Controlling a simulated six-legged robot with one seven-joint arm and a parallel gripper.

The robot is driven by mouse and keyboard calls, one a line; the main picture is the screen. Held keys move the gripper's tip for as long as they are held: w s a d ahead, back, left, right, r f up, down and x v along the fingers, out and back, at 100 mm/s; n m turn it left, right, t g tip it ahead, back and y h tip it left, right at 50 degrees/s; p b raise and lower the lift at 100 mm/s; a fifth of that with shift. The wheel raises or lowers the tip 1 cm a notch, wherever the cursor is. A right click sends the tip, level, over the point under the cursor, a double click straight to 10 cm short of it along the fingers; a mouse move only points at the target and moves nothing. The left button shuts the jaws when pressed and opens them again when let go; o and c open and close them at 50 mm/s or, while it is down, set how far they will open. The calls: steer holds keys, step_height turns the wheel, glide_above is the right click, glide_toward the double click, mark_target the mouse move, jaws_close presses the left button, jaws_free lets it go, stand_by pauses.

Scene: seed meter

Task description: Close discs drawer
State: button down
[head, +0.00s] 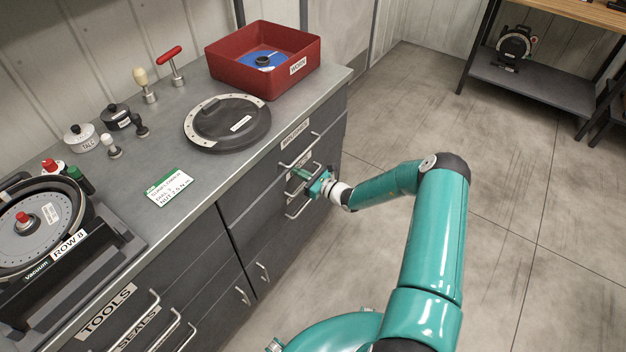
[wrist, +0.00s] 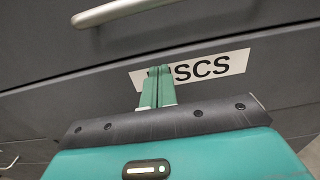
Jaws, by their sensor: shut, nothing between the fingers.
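The discs drawer (wrist: 285,72) has a dark grey front with a white label (wrist: 222,65). Only "SCS" reads clearly, because my fingers cover the label's left part. My gripper (wrist: 158,72) is shut and empty, with its fingertips at the label in the wrist view, against or very close to the drawer front. In the head view my gripper (head: 300,173) is at the right-hand drawer stack and hides part of this drawer front. The drawer looks flush or nearly flush with its neighbours; I cannot tell whether a small gap remains.
A pale bar handle (wrist: 120,10) crosses above the label. A red bin (head: 235,72), a round dark disc housing (head: 215,135) and the seed meter stand (head: 75,285) are on the worktop.

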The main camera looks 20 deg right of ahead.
steer(key=shift+w+a+r, duration=0.15)
steer(key=shift+w+a, duration=0.35)
steer(key=shift+w, duration=0.05)
